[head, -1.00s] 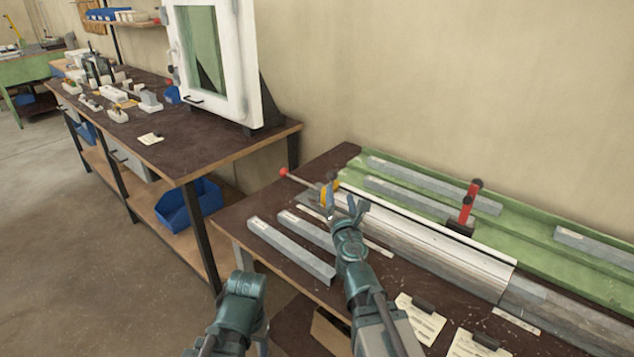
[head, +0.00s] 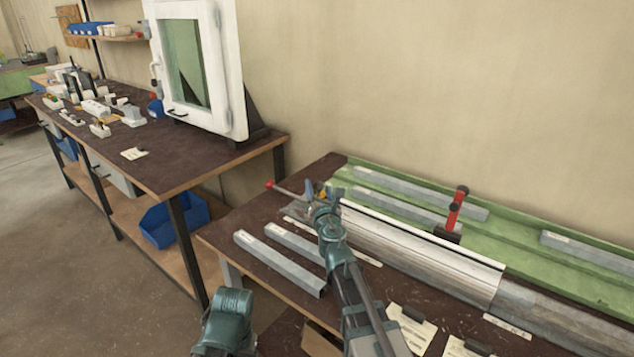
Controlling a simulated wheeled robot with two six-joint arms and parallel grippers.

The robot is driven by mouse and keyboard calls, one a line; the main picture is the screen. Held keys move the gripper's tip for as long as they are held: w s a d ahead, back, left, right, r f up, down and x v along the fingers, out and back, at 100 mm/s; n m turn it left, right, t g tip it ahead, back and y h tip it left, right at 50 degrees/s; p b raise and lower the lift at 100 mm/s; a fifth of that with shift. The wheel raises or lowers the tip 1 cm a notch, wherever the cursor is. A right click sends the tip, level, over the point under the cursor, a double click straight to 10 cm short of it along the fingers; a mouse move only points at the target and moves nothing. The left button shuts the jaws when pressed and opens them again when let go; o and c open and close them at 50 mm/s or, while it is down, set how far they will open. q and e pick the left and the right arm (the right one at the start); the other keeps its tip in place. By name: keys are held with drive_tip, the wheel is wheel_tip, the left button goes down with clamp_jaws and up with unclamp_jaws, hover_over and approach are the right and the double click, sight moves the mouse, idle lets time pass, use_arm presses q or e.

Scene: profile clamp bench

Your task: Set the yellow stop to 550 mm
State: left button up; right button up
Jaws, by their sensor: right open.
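The yellow stop (head: 323,195) sits at the left end of the clamp rail, mostly hidden behind my right gripper. A rod with a red knob (head: 269,184) sticks out to the left beside it. My right gripper (head: 319,190) is open, its fingers at the stop; I cannot tell whether they touch it. The long grey rail (head: 420,252) runs right from there. A pale scale strip (head: 362,255) lies along its front, too small to read. My left arm shows at the bottom left, but its gripper fingers are not in view.
Loose grey profiles (head: 279,264) lie at the front left of the bench. A red-handled clamp (head: 455,212) stands behind the rail, near profiles on the green tray (head: 575,275). Paper cards (head: 413,326) lie at the front. A second bench (head: 175,165) holds a white window frame (head: 240,75).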

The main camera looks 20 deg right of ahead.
drive_tip(key=w, duration=0.5)
drive_tip(key=shift+d, duration=0.3)
drive_tip(key=shift+s, duration=0.1)
clamp_jaws()
idle(0.9)
